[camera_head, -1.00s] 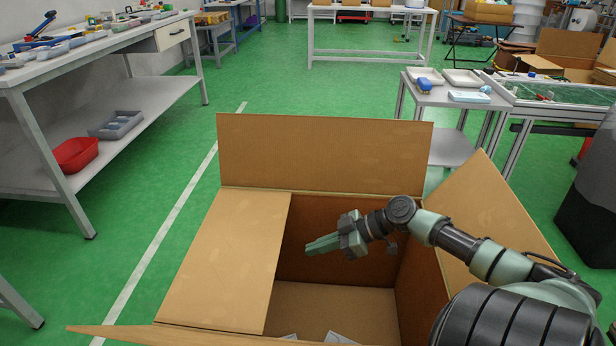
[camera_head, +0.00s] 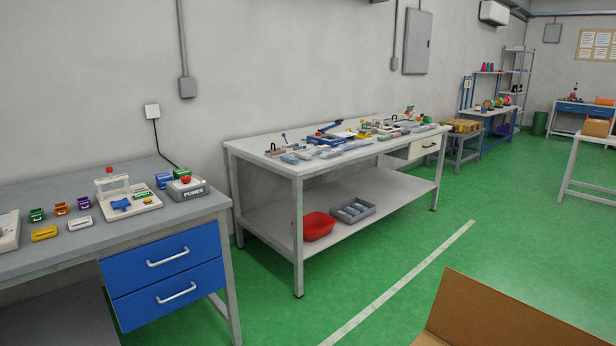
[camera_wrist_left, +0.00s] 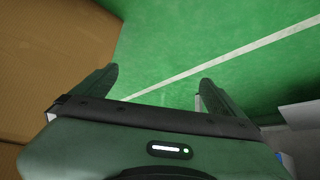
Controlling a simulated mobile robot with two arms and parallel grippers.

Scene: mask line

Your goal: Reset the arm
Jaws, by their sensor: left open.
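My left gripper (camera_wrist_left: 158,85) shows in the left wrist view with its two fingers spread apart and nothing between them. Green floor and a white floor line lie beyond the fingers. Neither arm shows in the head view now. A cardboard box (camera_head: 490,318) shows only in part at the bottom right of the head view. Cardboard (camera_wrist_left: 50,60) also fills the left side of the left wrist view, to the left of the gripper.
A grey workbench with blue drawers (camera_head: 165,270) stands at the left. A long white table (camera_head: 262,163) with many small parts stands along the wall, with a red bin (camera_head: 318,227) on its lower shelf. Green floor (camera_head: 345,275) is clear between table and box.

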